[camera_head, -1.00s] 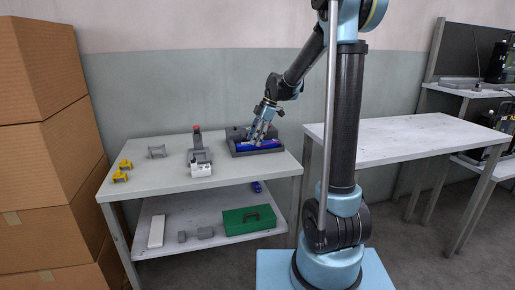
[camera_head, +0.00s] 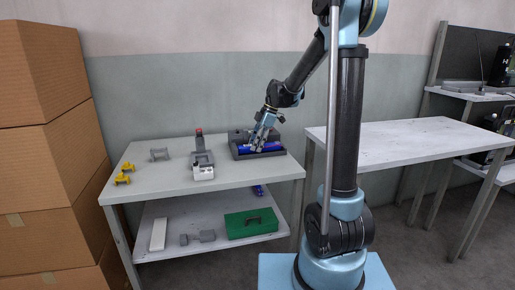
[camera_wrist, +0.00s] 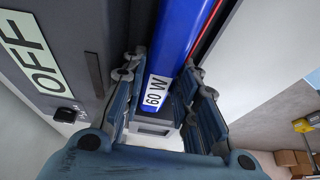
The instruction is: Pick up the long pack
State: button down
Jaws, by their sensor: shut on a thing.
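The long pack is a blue bar with a red edge and a white "60 W" label; it fills the upper middle of the wrist view (camera_wrist: 183,40). In the head view the blue pack (camera_head: 272,147) lies in the dark grey housing (camera_head: 236,153) at the right rear of the table. My gripper (camera_head: 254,148) reaches down into the housing from above. In the wrist view my gripper (camera_wrist: 163,82) has its fingers on both sides of the pack, shut on it near the labelled end. The fingers hide part of its sides.
The white table (camera_head: 150,190) also holds a grey device with a red top (camera_head: 200,158), a grey bracket (camera_head: 159,154) and yellow parts (camera_head: 123,179). A green case (camera_head: 250,223) is on the lower shelf. The right-hand table (camera_head: 400,140) is bare.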

notch_tip(320, 180, up, 18)
jog(key=shift+f, duration=0.2)
dwell(0.8)
